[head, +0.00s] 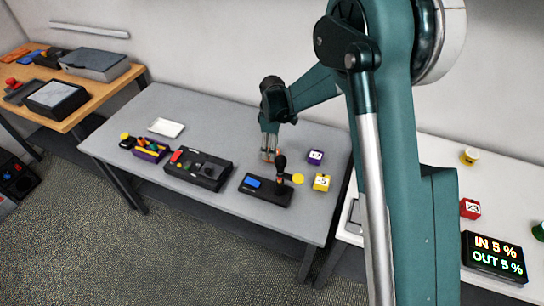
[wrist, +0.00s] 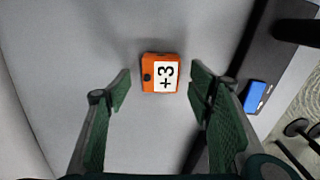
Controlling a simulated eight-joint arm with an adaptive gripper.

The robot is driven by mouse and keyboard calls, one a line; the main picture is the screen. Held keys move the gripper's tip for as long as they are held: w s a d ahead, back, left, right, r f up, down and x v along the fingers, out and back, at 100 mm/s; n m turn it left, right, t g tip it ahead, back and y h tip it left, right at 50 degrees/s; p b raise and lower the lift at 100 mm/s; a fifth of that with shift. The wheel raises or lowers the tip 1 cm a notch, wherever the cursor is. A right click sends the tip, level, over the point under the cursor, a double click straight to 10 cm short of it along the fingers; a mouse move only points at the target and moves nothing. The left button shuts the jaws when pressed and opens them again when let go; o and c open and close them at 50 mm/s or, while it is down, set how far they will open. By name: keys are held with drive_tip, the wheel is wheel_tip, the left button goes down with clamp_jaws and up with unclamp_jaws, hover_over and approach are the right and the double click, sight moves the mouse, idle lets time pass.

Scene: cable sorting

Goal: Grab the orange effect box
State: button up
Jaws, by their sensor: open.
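The orange effect box (wrist: 148,73) lies on the grey table, with a white "+3" label and a dark round spot on its side. In the wrist view it sits ahead of and between the fingers of my gripper (wrist: 160,82), with a gap on each side. My gripper is open and empty. In the head view my gripper (head: 269,150) is low over the grey table (head: 225,120), and only a little of the orange box shows by the fingertips.
A black device with a blue block (head: 253,181) and a dark lever (head: 280,163) stands close to my gripper. A purple box (head: 315,157) and a yellow box (head: 321,182) are to the right. A black console (head: 199,168) is to the left.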

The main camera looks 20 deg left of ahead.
drive_tip(key=shift+f, duration=1.6)
drive_tip(key=shift+c, duration=0.3)
drive_tip(key=c, duration=1)
